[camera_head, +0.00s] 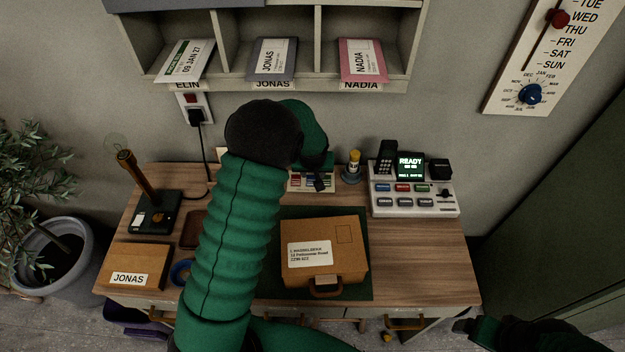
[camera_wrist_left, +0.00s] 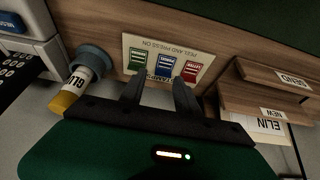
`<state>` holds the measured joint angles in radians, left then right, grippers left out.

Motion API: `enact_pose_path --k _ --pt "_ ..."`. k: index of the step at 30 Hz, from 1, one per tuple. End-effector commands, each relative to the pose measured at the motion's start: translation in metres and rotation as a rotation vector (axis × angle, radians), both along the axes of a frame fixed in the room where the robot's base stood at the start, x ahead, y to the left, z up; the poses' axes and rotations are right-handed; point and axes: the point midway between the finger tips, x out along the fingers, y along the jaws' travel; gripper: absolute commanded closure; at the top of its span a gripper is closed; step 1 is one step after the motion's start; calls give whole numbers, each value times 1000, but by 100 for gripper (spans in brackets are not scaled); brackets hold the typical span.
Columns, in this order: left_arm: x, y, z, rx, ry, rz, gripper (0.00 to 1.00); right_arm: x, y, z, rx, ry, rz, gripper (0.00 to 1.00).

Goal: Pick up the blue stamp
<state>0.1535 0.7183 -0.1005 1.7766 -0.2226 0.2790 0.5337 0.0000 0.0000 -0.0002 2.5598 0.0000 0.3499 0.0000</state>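The blue stamp (camera_wrist_left: 167,66) stands in a pale holder (camera_wrist_left: 192,50) between a green stamp (camera_wrist_left: 138,60) and a red stamp (camera_wrist_left: 190,71), in the left wrist view. My left gripper (camera_wrist_left: 158,84) is open, its two dark fingers apart and pointing at the holder. The blue stamp lies ahead between the fingertips; I cannot tell whether they touch it. In the head view my left gripper (camera_head: 318,182) is over the holder (camera_head: 298,187) at the back of the desk, and my arm hides part of it. My right gripper (camera_head: 465,326) is low at the right, its fingers unclear.
A glue stick (camera_head: 353,160) in a round stand and a button console (camera_head: 414,201) are right of the holder. A cardboard parcel (camera_head: 345,245) lies on a green mat (camera_head: 368,285) in front. Mail slots (camera_head: 300,45) hang above. A lamp (camera_head: 155,212) stands left.

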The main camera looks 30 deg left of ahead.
Motion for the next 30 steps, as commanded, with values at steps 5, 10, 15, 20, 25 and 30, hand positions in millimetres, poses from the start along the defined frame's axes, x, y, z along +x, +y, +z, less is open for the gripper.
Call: enact_pose_path --k 5,10,15,20,25,30 --pt "11 11 -28 -4 4 3 62 0 0 0 0 0 0 13" --pt "11 12 -31 -5 4 2 62 0 0 0 0 0 0 13" --pt "11 12 -30 -3 4 3 80 0 0 0 0 0 0 13" --pt "12 10 -30 -3 4 2 100 0 0 0 0 0 0 13" --pt "11 10 -30 -4 3 1 100 0 0 0 0 0 0 13" --pt "11 11 -28 -4 3 1 100 0 0 0 0 0 0 13"
